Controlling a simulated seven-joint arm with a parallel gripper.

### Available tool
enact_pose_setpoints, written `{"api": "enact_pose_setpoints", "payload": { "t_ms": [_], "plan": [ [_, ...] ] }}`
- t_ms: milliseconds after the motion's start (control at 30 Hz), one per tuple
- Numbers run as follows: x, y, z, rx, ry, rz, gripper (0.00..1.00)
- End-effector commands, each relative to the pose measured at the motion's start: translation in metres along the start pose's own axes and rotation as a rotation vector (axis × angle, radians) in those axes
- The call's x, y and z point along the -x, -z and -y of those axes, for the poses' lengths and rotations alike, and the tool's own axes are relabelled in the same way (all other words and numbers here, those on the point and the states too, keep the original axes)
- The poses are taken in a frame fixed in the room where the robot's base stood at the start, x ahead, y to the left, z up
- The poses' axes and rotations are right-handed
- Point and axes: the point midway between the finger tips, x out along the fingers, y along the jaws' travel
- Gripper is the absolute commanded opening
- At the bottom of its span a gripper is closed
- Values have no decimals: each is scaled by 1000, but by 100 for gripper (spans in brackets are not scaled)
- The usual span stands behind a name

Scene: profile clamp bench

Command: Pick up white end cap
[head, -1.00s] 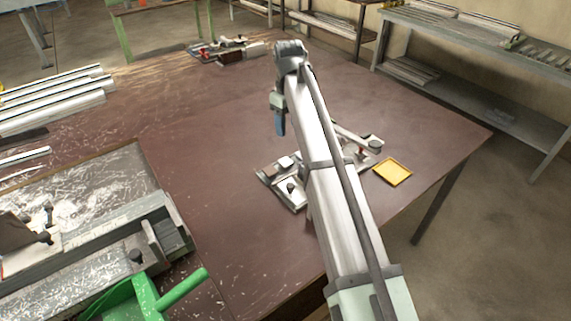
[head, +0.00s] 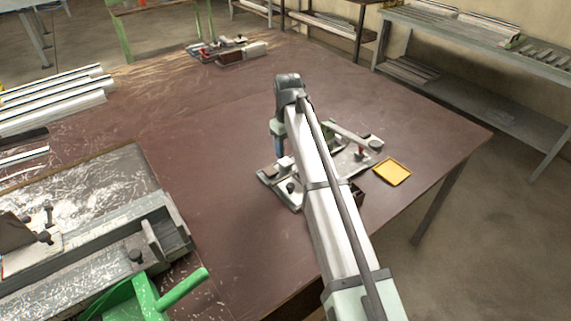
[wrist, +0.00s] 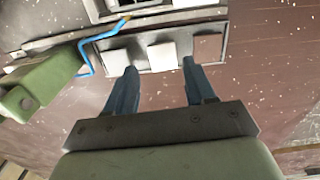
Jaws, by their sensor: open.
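In the head view my gripper (head: 279,148) is low over the clamp fixture (head: 290,197), partly hidden by my arm.
A yellow tray (head: 392,172) lies right of the fixture. A green block (wrist: 40,85) and a bent blue rod (wrist: 85,60) are left of the pale blocks. Another fixture (head: 228,50) stands at the table's far edge. The brown table (head: 215,160) is clear left of the fixture.

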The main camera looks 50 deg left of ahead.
Motion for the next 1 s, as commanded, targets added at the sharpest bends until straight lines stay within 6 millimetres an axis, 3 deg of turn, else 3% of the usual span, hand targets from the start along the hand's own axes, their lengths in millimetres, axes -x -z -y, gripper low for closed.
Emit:
{"api": "enact_pose_setpoints", "payload": {
  "t_ms": [400, 700, 1000],
  "plan": [
    [-45, 6, 3, 0, 1, 1, 54],
    [-51, 6, 3, 0, 0, 0, 54],
    [-50, 6, 3, 0, 0, 0, 26]
  ]
}}
